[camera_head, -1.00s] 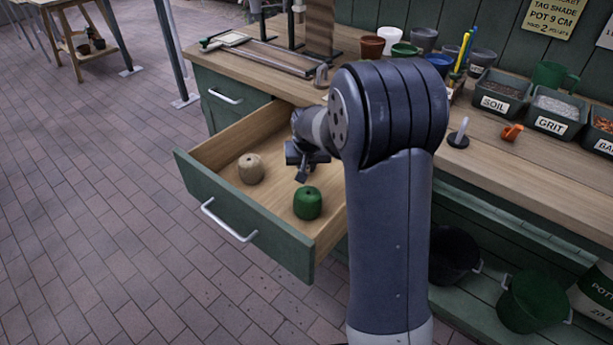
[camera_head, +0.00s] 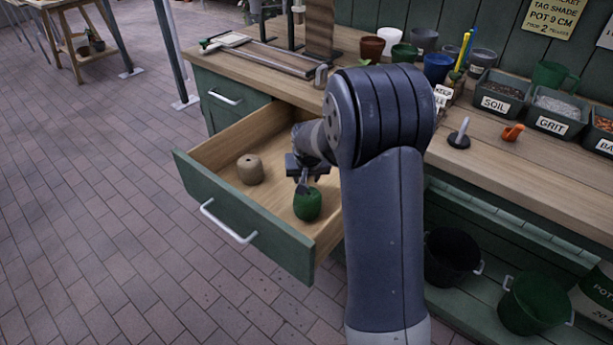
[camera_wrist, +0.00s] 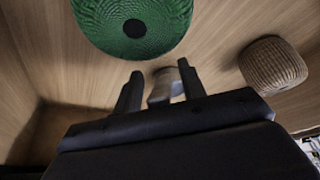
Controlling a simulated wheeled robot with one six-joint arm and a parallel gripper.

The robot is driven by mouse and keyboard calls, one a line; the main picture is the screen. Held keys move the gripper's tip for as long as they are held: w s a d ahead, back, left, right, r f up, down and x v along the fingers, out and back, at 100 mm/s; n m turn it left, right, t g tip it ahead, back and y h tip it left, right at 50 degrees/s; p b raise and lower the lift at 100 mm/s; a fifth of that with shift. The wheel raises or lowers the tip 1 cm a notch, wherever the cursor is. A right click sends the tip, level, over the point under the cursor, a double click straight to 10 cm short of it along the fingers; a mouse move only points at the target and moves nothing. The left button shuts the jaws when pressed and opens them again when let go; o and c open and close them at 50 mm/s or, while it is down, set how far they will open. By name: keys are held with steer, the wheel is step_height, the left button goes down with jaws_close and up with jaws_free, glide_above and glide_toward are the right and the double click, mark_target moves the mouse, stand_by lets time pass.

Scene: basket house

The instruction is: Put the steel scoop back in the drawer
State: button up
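My gripper (camera_head: 303,185) is inside the open drawer (camera_head: 247,233), low and just behind the green twine ball (camera_head: 308,205). In the wrist view its two dark fingers (camera_wrist: 160,85) stand apart. A small grey metallic piece (camera_wrist: 165,88) shows between them, close to the right finger. It may be part of the steel scoop; whether it is gripped or lies loose cannot be told. The green ball also shows in the wrist view (camera_wrist: 105,30), as does the tan twine ball (camera_wrist: 273,65). My arm hides the drawer's right rear part.
The tan ball (camera_head: 250,169) sits at the drawer's left. The workbench (camera_head: 480,170) carries pots, labelled trays (camera_head: 502,92) and an orange item (camera_head: 512,132). Dark and green buckets (camera_head: 535,305) stand on the lower shelf. The paved floor in front of the drawer is clear.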

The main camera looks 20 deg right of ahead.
steer(key=shift+r, duration=0.1)
steer(key=shift+r, duration=0.35)
steer(key=p+v, duration=0.1)
steer(key=v, duration=1)
steer(key=shift+s+r+p, duration=0.2)
steer(key=shift+p, duration=0.15)
stand_by(0.4)
